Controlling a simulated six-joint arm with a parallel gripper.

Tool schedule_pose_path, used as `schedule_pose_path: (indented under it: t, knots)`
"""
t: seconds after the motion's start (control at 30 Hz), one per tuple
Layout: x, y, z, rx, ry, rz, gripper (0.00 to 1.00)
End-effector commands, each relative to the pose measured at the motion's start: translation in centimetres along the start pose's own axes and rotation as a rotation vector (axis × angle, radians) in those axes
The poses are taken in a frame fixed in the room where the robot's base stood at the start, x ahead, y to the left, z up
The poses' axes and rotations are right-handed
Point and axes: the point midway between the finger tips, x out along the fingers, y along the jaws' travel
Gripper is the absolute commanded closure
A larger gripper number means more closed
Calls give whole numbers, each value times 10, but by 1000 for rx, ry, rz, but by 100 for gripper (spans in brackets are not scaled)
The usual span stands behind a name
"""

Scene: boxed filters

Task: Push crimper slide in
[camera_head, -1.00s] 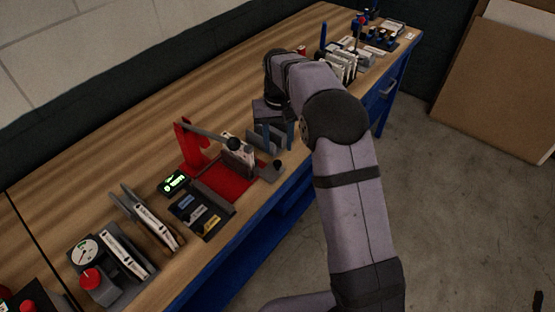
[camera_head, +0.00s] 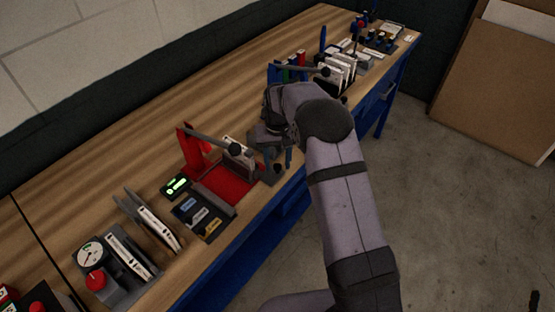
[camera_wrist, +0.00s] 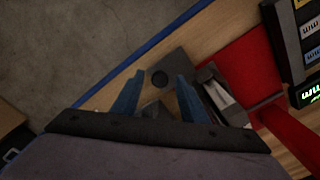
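The red crimper (camera_head: 232,184) stands at the bench's front edge, with a red post and a grey lever ending in a black knob. A white-and-grey boxed filter (camera_head: 238,146) sits in it; its end also shows in the wrist view (camera_wrist: 216,88). The grey crimper slide (camera_wrist: 178,62) carries a round dark knob (camera_wrist: 159,78) and sits at the crimper's outer end. In the head view my gripper (camera_head: 279,163) is above the slide and mostly hides it. In the wrist view my blue fingers stand apart on either side of the knob, with nothing visibly held; contact is unclear.
A dark panel with several coloured labels (camera_head: 204,216) and a green-lit display (camera_head: 177,186) are beside the crimper. A gauge fixture (camera_head: 90,255) is at near left. The bench's front edge is close.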

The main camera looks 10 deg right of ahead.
Motion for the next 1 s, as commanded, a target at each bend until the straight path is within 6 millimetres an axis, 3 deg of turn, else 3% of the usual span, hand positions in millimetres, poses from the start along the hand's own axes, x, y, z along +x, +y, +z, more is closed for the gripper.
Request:
schedule_pose_path:
  t: [0.27, 0.47, 0.7, 1.0]
  knots:
    - [2, 0, 0, 0, 0, 0, 60]
    - [2, 0, 0, 0, 0, 0, 100]
    - [2, -3, 3, -1, 0, 0, 100]
    - [1, -28, 26, -4, 0, -1, 100]
